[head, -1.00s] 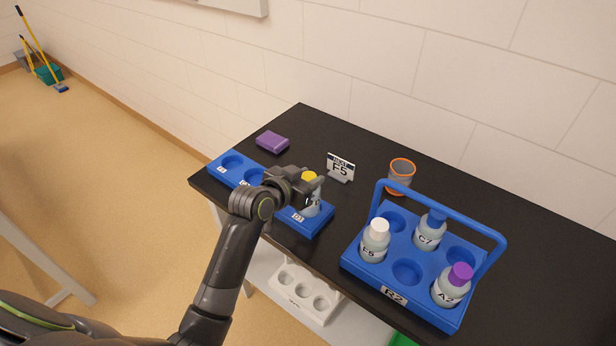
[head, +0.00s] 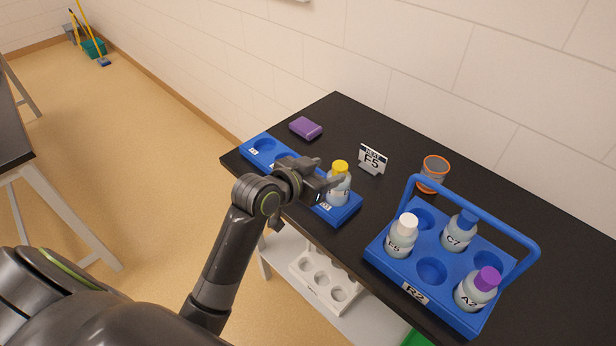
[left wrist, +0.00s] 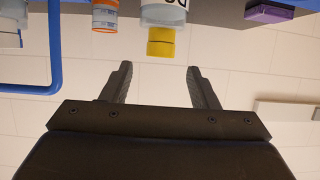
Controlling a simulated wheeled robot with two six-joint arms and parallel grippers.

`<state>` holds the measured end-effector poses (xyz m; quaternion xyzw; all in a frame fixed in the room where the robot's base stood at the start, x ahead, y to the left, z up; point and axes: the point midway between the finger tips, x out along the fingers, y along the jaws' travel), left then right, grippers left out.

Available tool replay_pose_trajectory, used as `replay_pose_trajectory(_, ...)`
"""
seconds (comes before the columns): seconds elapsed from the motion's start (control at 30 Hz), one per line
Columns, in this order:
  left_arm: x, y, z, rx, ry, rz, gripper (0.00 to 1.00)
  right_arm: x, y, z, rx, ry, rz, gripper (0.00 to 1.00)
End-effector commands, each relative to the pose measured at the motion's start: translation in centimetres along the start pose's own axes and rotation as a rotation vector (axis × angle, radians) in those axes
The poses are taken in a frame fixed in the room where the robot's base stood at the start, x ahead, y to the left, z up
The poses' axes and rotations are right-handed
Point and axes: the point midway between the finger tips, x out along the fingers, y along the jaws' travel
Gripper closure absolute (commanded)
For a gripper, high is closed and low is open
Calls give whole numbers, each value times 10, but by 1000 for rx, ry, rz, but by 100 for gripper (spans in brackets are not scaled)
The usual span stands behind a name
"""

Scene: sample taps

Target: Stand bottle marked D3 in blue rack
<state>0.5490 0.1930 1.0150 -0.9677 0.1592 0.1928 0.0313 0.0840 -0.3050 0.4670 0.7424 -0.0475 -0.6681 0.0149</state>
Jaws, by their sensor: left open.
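The yellow-capped bottle (head: 339,186) stands upright in the right end of a long blue rack (head: 343,213). Its label is partly readable in the left wrist view (left wrist: 163,14), with a D showing. My left gripper (head: 326,186) is open and close beside the bottle on its left in the head view. In the left wrist view its two fingers (left wrist: 159,69) point toward the yellow cap, with nothing between them. The arm hides the middle of the long rack. My right gripper is not in view.
A blue carrier with a handle, marked R2 (head: 391,266), holds bottles F5 (head: 403,238), C7 (head: 457,233) and A2 (head: 474,292). A white rack (head: 322,284) sits below.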

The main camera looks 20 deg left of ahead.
Motion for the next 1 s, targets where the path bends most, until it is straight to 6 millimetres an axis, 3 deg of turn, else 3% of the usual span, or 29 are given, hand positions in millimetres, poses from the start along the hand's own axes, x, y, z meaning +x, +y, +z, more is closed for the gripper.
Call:
replay_pose_trajectory(0.2, -36, 0, 0, 3, 1, -1, 46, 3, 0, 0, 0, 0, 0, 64)
replay_pose_trajectory(0.4, -54, 0, 0, 1, 0, 0, 46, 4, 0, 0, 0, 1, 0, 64)
replay_pose_trajectory(1.0, -58, 0, 1, -1, -3, 0, 46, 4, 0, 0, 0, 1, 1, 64)
